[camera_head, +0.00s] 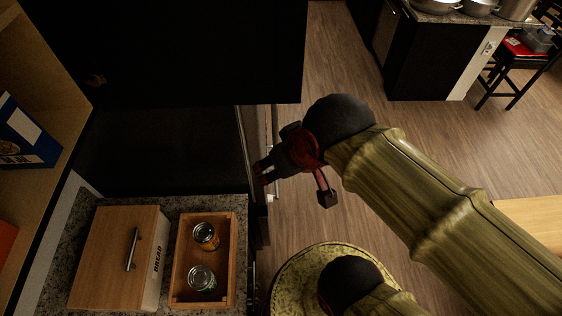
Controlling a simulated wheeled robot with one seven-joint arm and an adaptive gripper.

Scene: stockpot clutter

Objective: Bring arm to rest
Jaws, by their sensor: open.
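My gripper (293,180) is at the end of my arm, which comes in from the right side of the head view. It is dark with red parts, and its fingers are spread apart. One finger points left toward the edge of the dark cabinet front, and the other hangs down over the floor. I see nothing between the fingers. Whether the left finger touches the cabinet front cannot be told.
A wooden bread box (110,258) and an open wooden tray (177,290) with two cans (205,235) stand on the granite counter (212,205). A blue box (27,135) sits on a shelf at left. A black stool (520,65) stands far right. Wooden floor (345,50) lies open behind.

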